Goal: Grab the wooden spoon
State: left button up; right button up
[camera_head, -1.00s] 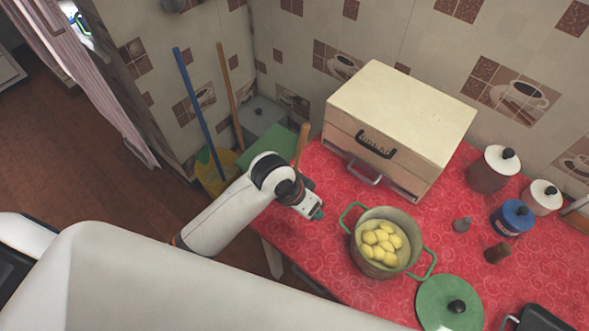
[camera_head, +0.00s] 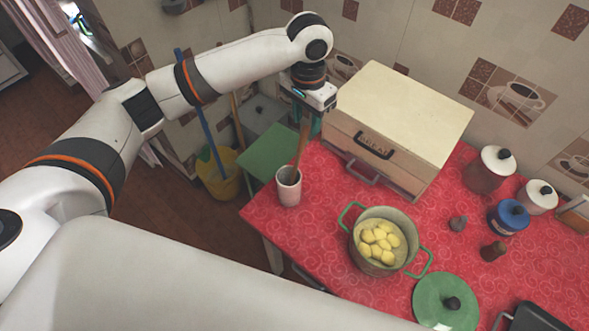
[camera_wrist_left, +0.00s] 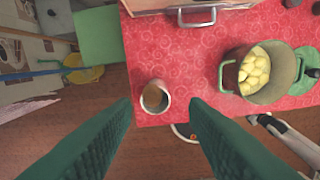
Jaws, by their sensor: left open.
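The wooden spoon (camera_head: 299,150) stands handle up, slightly tilted, in a whitish cup (camera_head: 289,188) near the left end of the red counter. My left gripper (camera_head: 308,120) is open with its fingers pointing down, at the top of the spoon's handle. In the left wrist view the open green fingers of my left gripper (camera_wrist_left: 162,103) lie either side of the cup (camera_wrist_left: 155,97), which is seen from above with brown inside. I cannot tell whether the handle lies between the fingers. My right gripper is not seen.
A bread box (camera_head: 400,120) stands close right of my left gripper. A pot of potatoes (camera_head: 357,262) stands right of the cup, with a green lid (camera_head: 432,300) nearby. Several jars stand further right. The red counter (camera_head: 325,215) is clear between cup and pot.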

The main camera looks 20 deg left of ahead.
aim_at(306, 131)
pick_arm(q)
notch_tip(306, 131, down, 3)
jog(key=shift+f+p, duration=0.2)
jog(key=shift+p, duration=0.1)
jog(key=f, duration=0.1)
jog(key=f+p, duration=0.1)
jog(key=f, duration=0.1)
jog(key=f+p, duration=0.1)
jog(key=shift+a+f, duration=0.35)
jog(key=shift+f, duration=0.05)
jog(key=shift+w+f, duration=0.1)
jog(key=shift+f, duration=0.25)
jog(key=shift+c, duration=0.5)
grip_shut()
